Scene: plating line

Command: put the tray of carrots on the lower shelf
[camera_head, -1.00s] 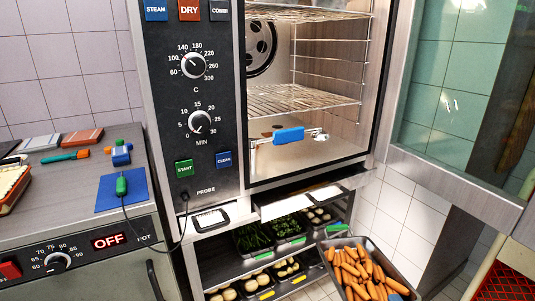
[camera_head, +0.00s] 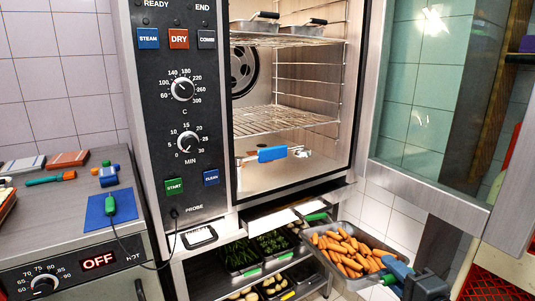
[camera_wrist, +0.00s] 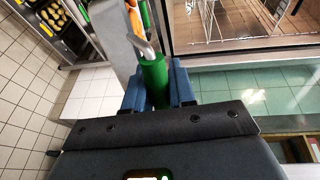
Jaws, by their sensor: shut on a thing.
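The grey tray of carrots (camera_head: 385,243) is in the air in front of the oven, at the right below its opening, tilted in the picture. My gripper (camera_head: 398,272) is at its right end. In the wrist view my blue fingers (camera_wrist: 157,92) are closed around a green handle (camera_wrist: 154,78). The oven's lower wire shelf (camera_head: 280,122) is bare. The upper wire shelf (camera_head: 290,41) carries two grey trays (camera_head: 254,27).
The oven's glass door (camera_head: 425,110) stands open at the right. A blue-handled metal piece (camera_head: 272,154) is low in the oven. Trays of vegetables (camera_head: 238,255) stand on the rack under the oven. A counter (camera_head: 60,225) with small tools is at the left.

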